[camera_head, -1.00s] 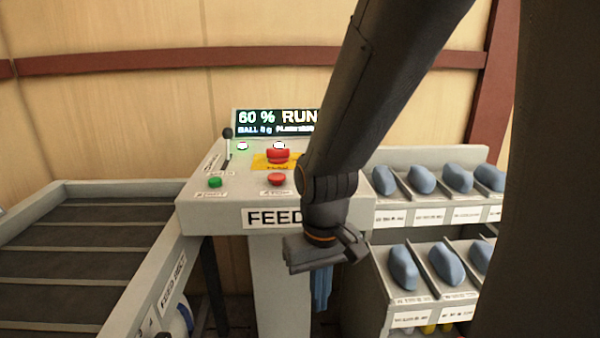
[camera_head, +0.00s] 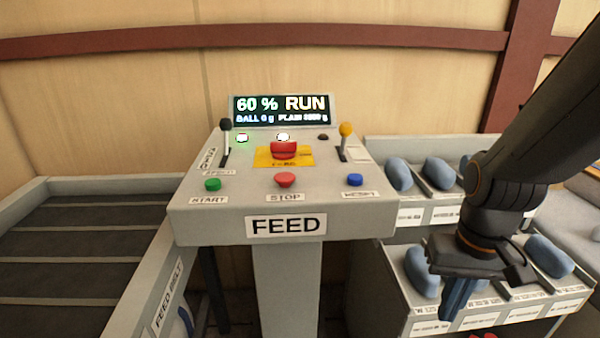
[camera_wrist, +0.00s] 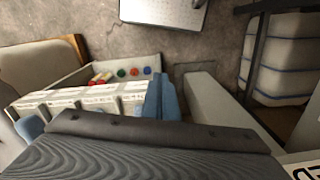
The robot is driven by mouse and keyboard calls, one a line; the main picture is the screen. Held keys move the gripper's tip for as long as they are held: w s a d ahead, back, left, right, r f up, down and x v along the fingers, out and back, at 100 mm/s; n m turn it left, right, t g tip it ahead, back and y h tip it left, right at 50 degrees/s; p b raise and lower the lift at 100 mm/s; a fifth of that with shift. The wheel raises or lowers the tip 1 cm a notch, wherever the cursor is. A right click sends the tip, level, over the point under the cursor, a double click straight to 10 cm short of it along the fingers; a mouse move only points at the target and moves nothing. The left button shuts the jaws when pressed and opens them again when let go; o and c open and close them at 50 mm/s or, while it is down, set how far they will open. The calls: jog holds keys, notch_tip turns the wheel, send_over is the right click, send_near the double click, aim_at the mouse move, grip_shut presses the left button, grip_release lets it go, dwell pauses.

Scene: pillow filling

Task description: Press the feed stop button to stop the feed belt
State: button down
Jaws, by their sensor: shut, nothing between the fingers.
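The red STOP button (camera_head: 285,180) sits at the front middle of the sloped top of the grey FEED console (camera_head: 190,226), with a STOP label below it. The display (camera_head: 282,110) reads 60 % RUN. My gripper (camera_head: 457,298) is to the right of the console in the head view, in front of the shelf of blue items, pointing down. Its blue fingers are together and empty. They also show in the wrist view (camera_wrist: 161,97). The grey feed belt (camera_head: 85,240) is at the left. The STOP button is not in the wrist view.
A green START button (camera_head: 212,184) and a blue RESET button (camera_head: 355,180) flank STOP. Behind it are a red mushroom button (camera_head: 284,150) on a yellow plate, a black lever (camera_head: 226,140) and a yellow-knobbed lever (camera_head: 345,138). The space above the console is clear.

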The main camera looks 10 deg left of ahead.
jog(key=w+a+r+n+t+p, duration=0.15)
jog(key=w+r+p, duration=0.25)
jog(key=r+p, duration=0.65)
jog(key=w+r+n+t+p, duration=0.2)
jog(key=w+r+t+p, duration=0.1)
jog(key=r+p, duration=0.8)
jog(key=w+a+r+n+t+y+b, duration=0.1)
jog(key=w+a+r+n+t+y, duration=0.3)
jog(key=w+a+n, duration=0.75)
jog(key=s+a+r+n+g+y, duration=0.1)
jog(key=a+n, duration=0.1)
jog(key=a, duration=0.7)
jog(key=s+a+r+n+g+y, duration=0.1)
jog(key=s+a+n+g+y, duration=0.1)
jog(key=a, duration=0.7)
jog(key=shift+s+a+r+n+y, duration=0.2)
jog(key=shift+n+y, duration=0.1)
jog(key=shift+n, duration=0.2)
